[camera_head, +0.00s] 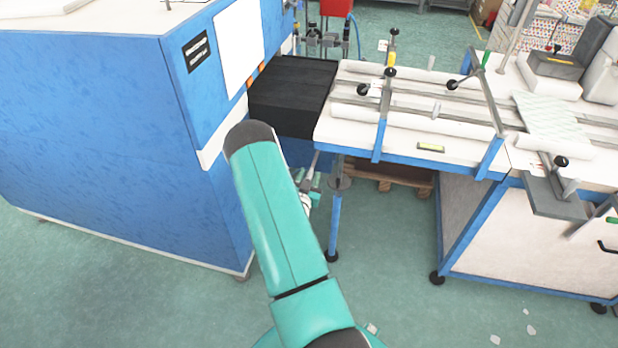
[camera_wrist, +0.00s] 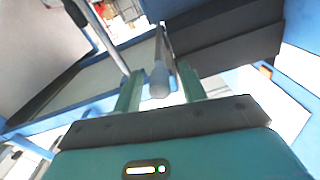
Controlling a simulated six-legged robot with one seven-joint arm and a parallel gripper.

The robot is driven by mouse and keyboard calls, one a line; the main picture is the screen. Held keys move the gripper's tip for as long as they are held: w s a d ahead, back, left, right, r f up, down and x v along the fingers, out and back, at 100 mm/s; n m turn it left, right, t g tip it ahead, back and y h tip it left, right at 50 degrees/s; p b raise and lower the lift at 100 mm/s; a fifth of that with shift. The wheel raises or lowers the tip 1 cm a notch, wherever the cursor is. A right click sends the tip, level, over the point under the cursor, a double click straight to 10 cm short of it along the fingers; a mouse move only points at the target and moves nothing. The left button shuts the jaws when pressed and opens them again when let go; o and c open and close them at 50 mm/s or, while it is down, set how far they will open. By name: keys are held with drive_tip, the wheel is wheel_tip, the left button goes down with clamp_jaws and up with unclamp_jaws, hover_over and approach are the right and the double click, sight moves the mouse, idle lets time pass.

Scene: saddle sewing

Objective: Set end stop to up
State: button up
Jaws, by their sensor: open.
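A grey lever with a rounded end (camera_wrist: 160,78) shows between my gripper's fingers in the wrist view; I take it to be the end stop handle. It points toward the wrist camera. In the head view a short grey rod (camera_head: 311,168) hangs below the left edge of the white table, probably the same lever. My gripper (camera_wrist: 160,88) is open, with one teal finger on each side of the lever. I cannot tell whether either finger touches it. In the head view my gripper (camera_head: 317,186) is partly hidden behind my arm.
A black bellows-like block (camera_head: 290,95) sits between the blue machine cabinet (camera_head: 95,130) and the white sewing table (camera_head: 350,127). A blue table leg (camera_head: 334,225) stands close to my gripper. A wooden pallet (camera_head: 395,172) lies under the table. Green floor in front is mostly clear.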

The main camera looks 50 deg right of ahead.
clamp_jaws()
drive_tip(key=shift+r, duration=1.7)
unclamp_jaws()
drive_tip(key=shift+a+r, duration=0.1)
drive_tip(key=v, duration=1.3)
drive_tip(key=shift+a, duration=0.4)
